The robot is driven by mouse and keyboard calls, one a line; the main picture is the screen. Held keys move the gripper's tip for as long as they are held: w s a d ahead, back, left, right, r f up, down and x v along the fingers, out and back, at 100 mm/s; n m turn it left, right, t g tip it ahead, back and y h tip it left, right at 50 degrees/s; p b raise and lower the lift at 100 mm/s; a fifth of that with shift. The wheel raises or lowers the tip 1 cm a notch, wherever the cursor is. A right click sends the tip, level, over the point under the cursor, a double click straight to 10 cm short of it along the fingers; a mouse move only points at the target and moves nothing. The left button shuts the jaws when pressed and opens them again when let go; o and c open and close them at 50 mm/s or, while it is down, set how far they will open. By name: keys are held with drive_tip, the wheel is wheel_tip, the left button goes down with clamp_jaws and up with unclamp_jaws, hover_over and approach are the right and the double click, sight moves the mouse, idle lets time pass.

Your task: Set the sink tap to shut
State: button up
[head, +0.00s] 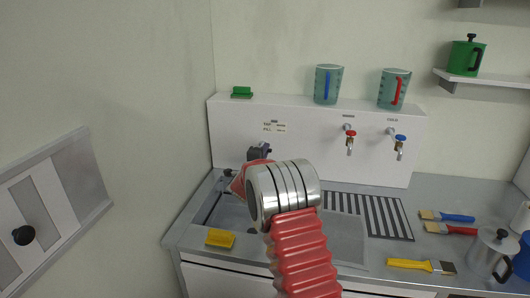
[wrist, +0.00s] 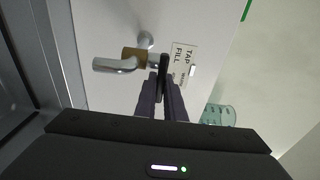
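The sink tap shows in the wrist view, with a chrome spout (wrist: 115,65), a brass collar (wrist: 134,54) and a black lever (wrist: 163,68). My gripper (wrist: 162,84) has its two dark fingers close together, one on each side of the lever, with almost no gap left. In the head view my gripper (head: 259,152) is at the wall panel over the sink, and my wrist hides most of the tap. A label plate (wrist: 183,62) beside the tap reads TAP and FILL; its smaller text is too small to read for sure.
A red-handled tap (head: 350,136) and a blue-handled tap (head: 399,140) are on the panel to the right. Two jugs (head: 328,84) (head: 394,89) stand on the ledge. A yellow sponge (head: 219,238) lies at the sink's front edge. Brushes (head: 447,216) and a metal pot (head: 492,254) are at right.

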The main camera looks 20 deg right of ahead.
drive_tip(key=shift+f, duration=0.15)
clamp_jaws()
drive_tip(key=shift+w+d+n+t+y, duration=0.1)
drive_tip(key=shift+d+n+t+y, duration=0.05)
drive_tip(key=shift+n+t+y, duration=0.55)
drive_tip(key=o, duration=0.6)
unclamp_jaws()
drive_tip(key=v, duration=1.3)
drive_tip(key=shift+s+a, duration=0.2)
drive_tip(key=shift+s, duration=0.1)
drive_tip(key=shift+r, duration=0.2)
